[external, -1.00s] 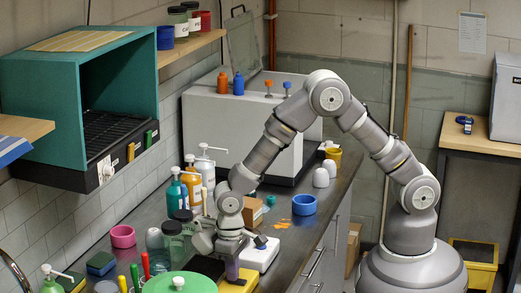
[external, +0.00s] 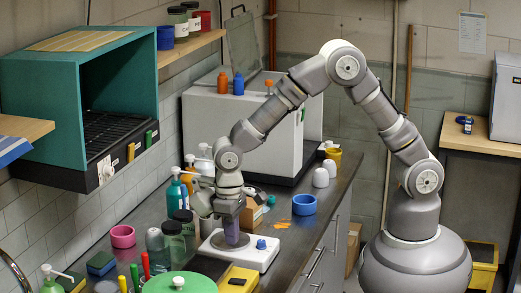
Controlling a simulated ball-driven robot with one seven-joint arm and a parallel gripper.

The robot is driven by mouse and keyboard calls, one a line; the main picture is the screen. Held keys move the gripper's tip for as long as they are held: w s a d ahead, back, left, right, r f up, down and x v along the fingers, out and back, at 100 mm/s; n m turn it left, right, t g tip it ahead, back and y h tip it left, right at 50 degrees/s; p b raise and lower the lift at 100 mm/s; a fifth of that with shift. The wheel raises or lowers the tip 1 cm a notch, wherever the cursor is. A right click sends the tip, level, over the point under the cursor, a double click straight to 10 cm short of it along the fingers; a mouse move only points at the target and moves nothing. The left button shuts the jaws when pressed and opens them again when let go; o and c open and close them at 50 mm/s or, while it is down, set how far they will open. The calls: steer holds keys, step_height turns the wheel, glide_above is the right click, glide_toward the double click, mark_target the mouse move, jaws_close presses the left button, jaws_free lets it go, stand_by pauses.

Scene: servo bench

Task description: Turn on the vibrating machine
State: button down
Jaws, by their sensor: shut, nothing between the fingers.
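A low white machine (external: 262,259) with a blue knob (external: 261,244) sits on the dark bench. A yellow unit (external: 245,274) with a black patch (external: 237,282) on top lies just in front of it. I cannot tell from their look which one is the vibrating machine. My gripper (external: 232,242) points down over the left part of the white machine, left of the blue knob. It is shut and empty. It hides part of the white machine's top, and I cannot tell whether its tips touch it.
Green (external: 173,195) and other pump bottles and dark jars (external: 172,238) crowd the left. A green round lid (external: 178,283) is in front. A blue bowl (external: 303,204) stands to the right. A large white box (external: 240,125) is behind.

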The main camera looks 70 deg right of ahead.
step_height(320, 180, up, 3)
steer(key=shift+f, duration=0.15)
steer(key=shift+w, duration=0.1)
steer(key=w+d+r+t+y+b, duration=0.1)
steer(key=w+d+r+t+b, duration=0.2)
steer(key=r, duration=0.5)
steer(key=w+d+r+t+b, duration=0.1)
steer(key=w+d+r+t, duration=0.2)
steer(key=r, duration=0.4)
steer(key=w+d+r+t+y+b, duration=0.1)
steer(key=w+d+r+t+b, duration=0.15)
steer(key=d+r, duration=0.4)
steer(key=s+d+r+t+h+b, duration=0.1)
steer(key=s+d+r, duration=0.4)
steer(key=r, duration=0.7)
steer(key=s+d+r+t+h+b, duration=0.1)
steer(key=s+d+r+t+b, duration=0.2)
steer(key=r, duration=0.9)
steer(key=s+d+t, duration=0.2)
steer(key=t, duration=0.1)
steer(key=shift+d, duration=0.35)
